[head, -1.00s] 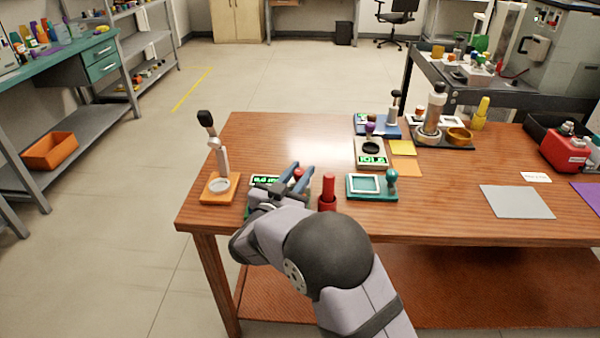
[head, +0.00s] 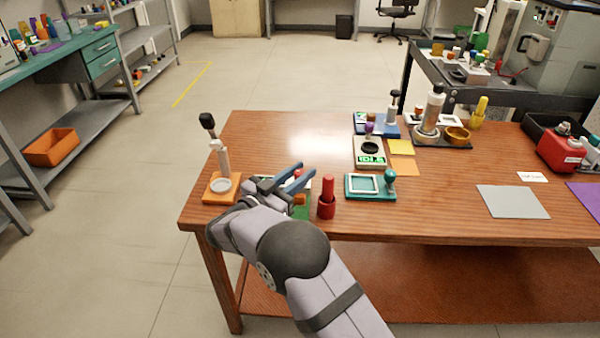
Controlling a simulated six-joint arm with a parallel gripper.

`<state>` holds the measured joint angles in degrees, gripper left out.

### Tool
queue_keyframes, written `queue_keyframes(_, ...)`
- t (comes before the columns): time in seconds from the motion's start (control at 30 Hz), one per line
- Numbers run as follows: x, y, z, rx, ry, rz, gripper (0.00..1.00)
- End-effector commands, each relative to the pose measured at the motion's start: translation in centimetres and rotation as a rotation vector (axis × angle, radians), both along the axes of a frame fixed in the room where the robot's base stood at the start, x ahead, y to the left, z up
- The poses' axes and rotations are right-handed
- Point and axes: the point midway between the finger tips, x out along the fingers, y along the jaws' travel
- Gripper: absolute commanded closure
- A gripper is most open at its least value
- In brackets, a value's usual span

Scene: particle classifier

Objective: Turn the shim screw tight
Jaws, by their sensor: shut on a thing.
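My gripper (head: 303,172), with blue fingers, is at the front left of the wooden table, over a device with a green base (head: 301,212). A small red knob (head: 298,173) shows between the fingertips, and the fingers are shut on it. A small orange part (head: 299,199) shows just below the fingers. My gripper and wrist hide most of the device. I cannot tell which part is the shim screw, nor how tight it is.
An orange stand (head: 220,197) with a black-topped lever is close to the left of my wrist. A red cylinder in a holder (head: 327,205) and a teal tray device (head: 384,195) stand to the right. The table's front right holds a grey mat (head: 513,202).

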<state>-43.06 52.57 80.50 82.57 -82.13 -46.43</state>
Motion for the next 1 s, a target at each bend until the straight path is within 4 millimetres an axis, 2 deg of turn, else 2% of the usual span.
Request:
queue_keyframes(0.03,0.0,0.0,0.2,0.0,-0.003,0.001,0.98)
queue_keyframes(0.07,0.0,0.0,0.2,0.0,-0.003,0.001,0.68)
queue_keyframes(0.1,0.0,0.0,0.2,0.0,-0.003,0.001,0.59)
queue_keyframes(0.13,0.0,0.0,0.1,0.0,-0.003,0.001,0.57)
queue_keyframes(0.53,-0.4,0.4,0.0,0.001,-0.001,0.003,0.57)
queue_keyframes(1.0,-5.0,3.8,0.1,0.001,-0.002,0.003,0.57)
